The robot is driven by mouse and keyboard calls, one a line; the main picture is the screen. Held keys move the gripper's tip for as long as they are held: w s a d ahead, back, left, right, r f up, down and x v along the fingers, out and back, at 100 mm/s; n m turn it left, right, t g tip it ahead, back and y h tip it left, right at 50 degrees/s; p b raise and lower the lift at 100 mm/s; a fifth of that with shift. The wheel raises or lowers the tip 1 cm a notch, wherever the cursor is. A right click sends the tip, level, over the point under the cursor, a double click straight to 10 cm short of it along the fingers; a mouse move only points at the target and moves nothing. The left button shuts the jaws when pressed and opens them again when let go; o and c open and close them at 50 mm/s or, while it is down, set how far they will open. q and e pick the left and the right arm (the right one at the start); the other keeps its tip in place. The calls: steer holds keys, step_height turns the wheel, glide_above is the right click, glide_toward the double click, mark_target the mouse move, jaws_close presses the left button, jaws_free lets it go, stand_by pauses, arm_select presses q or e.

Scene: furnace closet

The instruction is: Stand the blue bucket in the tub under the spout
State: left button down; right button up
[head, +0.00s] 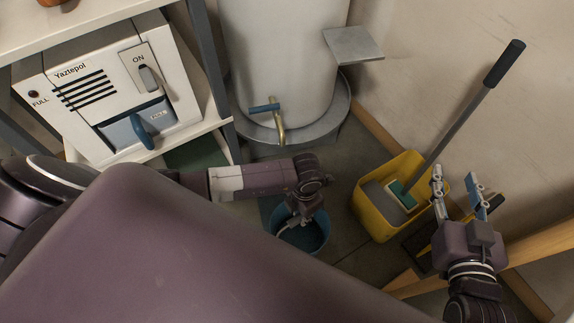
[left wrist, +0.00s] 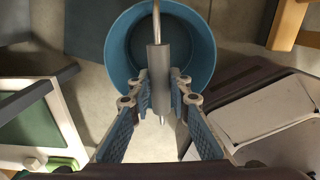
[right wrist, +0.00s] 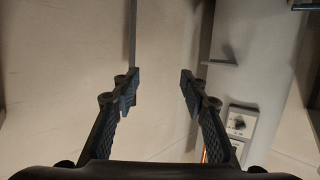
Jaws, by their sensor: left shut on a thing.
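The blue bucket (head: 314,240) is at the middle of the head view, near the tub and apart from it. My left gripper (head: 294,219) is shut on the grip of its handle (left wrist: 158,68). In the left wrist view the bucket (left wrist: 118,62) looks empty and upright; I cannot tell whether it touches the floor. The grey round tub (head: 255,133) surrounds the foot of a pale tank. A brass spout (head: 280,134) with a blue lever comes out over the tub's front. My right gripper (head: 457,180) is open and empty at the right; its fingers also show in the right wrist view (right wrist: 159,88).
A yellow mop bucket (head: 379,222) with a long-handled tool (head: 455,122) stands right of the blue bucket. A white machine (head: 110,90) sits on a shelf unit at the left. A flat grey plate (head: 353,45) juts from the tank. Wooden bars (head: 535,250) lie at lower right.

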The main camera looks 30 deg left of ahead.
arm_select(q)
steer(key=shift+r+p, duration=0.4)
steer(key=shift+r, duration=0.1)
steer(key=shift+r+p, duration=1.1)
arm_select(e)
steer(key=s+d+f+g+h, duration=0.2)
steer(key=s+d+f+g, duration=0.2)
steer(key=s+f+g, duration=0.4)
steer(key=s+f, duration=0.3)
steer(key=f, duration=0.2)
steer(key=shift+s+d, duration=0.2)
steer(key=shift+s, duration=0.1)
